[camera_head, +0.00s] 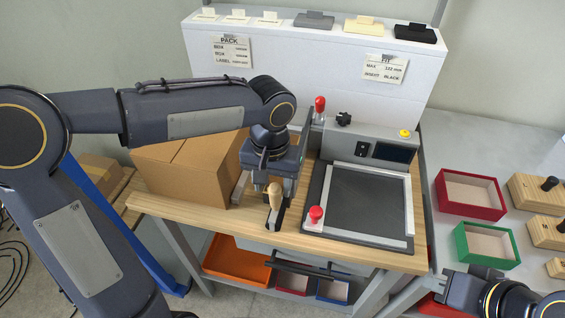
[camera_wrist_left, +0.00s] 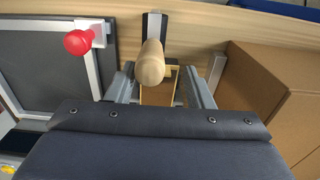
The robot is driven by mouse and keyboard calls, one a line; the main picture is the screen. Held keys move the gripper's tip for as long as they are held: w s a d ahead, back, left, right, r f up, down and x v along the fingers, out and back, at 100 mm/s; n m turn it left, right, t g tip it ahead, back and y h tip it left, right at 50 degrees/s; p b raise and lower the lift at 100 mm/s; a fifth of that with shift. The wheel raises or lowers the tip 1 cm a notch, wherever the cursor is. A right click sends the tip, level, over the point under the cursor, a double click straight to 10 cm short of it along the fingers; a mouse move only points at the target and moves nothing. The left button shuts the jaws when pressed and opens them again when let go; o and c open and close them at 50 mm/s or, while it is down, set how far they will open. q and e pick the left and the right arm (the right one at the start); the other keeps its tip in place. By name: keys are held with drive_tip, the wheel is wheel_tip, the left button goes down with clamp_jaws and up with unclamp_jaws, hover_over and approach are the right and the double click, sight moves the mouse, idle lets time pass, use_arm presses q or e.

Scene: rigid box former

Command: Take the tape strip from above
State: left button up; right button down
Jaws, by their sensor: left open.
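A brown strip in a pale frame (camera_wrist_left: 157,96), which looks like the tape strip, lies below a round wooden handle (camera_wrist_left: 150,64) in the left wrist view. The handle also shows in the head view (camera_head: 275,194), but the strip is hidden there by my gripper. My left gripper (camera_head: 263,195) points down over this spot on the wooden bench. It is open, and in the left wrist view its two fingers (camera_wrist_left: 160,92) stand on either side of the strip. Whether they touch anything is unclear. My right gripper (camera_head: 464,287) is at the bottom right, partly cut off.
A large cardboard box (camera_head: 190,170) stands close on the left. A dark framed plate (camera_head: 366,203) with a red knob (camera_head: 316,214) is close on the right. A white panel (camera_head: 300,60) rises behind. Red (camera_head: 470,194) and green (camera_head: 486,244) trays sit on the right table.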

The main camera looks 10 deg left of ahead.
use_arm(q)
drive_tip(key=shift+f, duration=0.15)
clamp_jaws()
idle(0.4)
